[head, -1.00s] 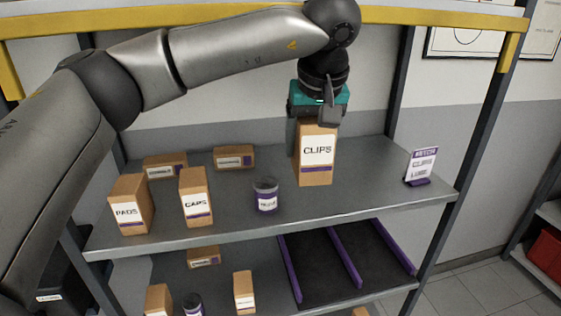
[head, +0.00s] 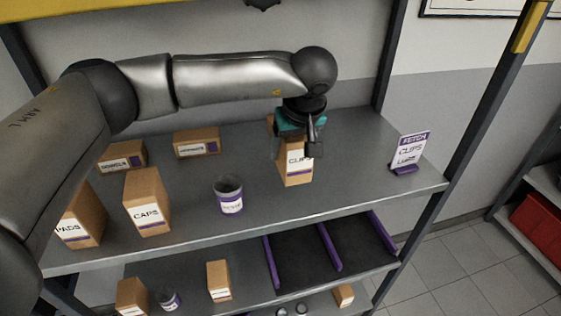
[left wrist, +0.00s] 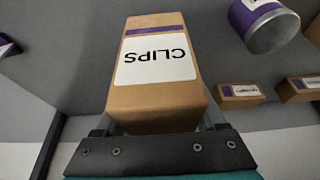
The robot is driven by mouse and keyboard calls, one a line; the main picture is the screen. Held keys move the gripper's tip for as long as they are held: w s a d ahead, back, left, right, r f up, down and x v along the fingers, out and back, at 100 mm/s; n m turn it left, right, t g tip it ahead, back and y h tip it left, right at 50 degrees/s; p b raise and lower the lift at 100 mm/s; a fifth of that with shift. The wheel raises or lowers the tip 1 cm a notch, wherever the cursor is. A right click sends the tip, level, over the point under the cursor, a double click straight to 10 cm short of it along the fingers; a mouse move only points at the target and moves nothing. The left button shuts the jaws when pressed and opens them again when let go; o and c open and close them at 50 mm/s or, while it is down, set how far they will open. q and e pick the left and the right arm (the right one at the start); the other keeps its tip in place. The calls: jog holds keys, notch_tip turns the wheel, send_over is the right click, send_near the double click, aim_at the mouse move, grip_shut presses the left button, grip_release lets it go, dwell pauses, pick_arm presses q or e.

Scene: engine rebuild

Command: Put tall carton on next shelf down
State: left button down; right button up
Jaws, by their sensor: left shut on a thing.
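The tall carton labelled CLIPS (head: 295,173) is upright at the upper shelf (head: 345,185), right of the jar. My left gripper (head: 294,146) comes down from above and is shut on the carton's upper part. In the left wrist view the carton (left wrist: 155,95) sits between the fingers, its label upside down. Whether its base touches the shelf is hard to tell. The lower shelf (head: 195,296) has a dark bay (head: 300,258) with purple dividers (head: 328,247), empty where visible. My right gripper is not in view.
A jar (head: 228,196), the CAPS carton (head: 146,202), the PADS carton (head: 80,215) and small boxes (head: 197,142) stand left on the upper shelf. A sign (head: 409,153) stands right. A small carton (head: 218,281) stands left of the bay. A rack post (head: 480,95) bounds the right.

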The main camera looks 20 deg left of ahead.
pick_arm(q)
jog(key=shift+f, duration=0.95)
notch_tip(320, 180, down, 4)
jog(key=shift+r+p, duration=0.1)
jog(key=shift+p, duration=0.35)
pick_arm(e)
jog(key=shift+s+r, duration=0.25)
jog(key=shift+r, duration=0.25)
pick_arm(q)
jog(key=shift+f, duration=0.2)
grip_release()
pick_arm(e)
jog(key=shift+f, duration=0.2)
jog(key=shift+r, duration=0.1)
